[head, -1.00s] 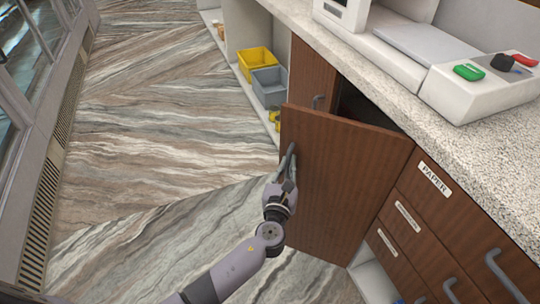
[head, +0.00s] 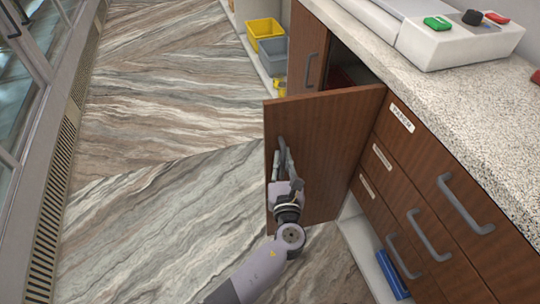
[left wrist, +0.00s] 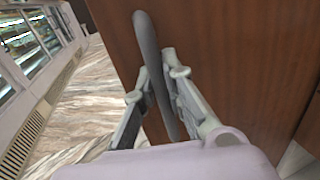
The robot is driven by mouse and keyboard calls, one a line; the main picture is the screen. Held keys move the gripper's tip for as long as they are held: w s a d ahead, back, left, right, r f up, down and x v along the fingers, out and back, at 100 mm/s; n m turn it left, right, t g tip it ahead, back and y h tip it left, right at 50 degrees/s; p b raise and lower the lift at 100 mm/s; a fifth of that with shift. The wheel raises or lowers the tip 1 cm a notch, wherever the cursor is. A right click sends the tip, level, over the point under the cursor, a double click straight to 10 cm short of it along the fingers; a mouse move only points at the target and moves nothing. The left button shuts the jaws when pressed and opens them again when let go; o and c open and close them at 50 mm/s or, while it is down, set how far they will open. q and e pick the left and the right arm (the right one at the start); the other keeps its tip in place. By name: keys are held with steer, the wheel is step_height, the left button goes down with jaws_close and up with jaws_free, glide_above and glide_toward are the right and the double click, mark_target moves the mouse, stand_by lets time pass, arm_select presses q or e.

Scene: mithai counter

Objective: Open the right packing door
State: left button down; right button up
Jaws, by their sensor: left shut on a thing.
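The right packing door (head: 322,150) is a brown wooden panel, swung out from the counter cabinet and standing ajar. A dark gap with something reddish inside shows behind its top edge. My left gripper (head: 282,165) is shut on the door's grey bar handle (head: 281,150), near the door's free edge. In the left wrist view the handle (left wrist: 150,62) runs between the two fingers of the gripper (left wrist: 152,85), with the door face (left wrist: 235,60) behind. My right gripper is in neither view.
The other cabinet door (head: 307,55) beyond is closed. Drawers with grey handles (head: 465,205) lie to the right under the speckled countertop (head: 440,105). Yellow (head: 264,32) and grey (head: 273,55) bins sit on a low shelf beyond. The marble floor (head: 150,160) at left is clear.

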arm_select(q)
steer(key=shift+s, duration=0.3)
steer(key=c, duration=1.9)
jaws_free()
steer(key=shift+c, duration=0.2)
steer(key=shift+s, duration=0.1)
steer(key=s, duration=1.2)
steer(key=shift+d, duration=0.15)
steer(key=shift+w, duration=0.1)
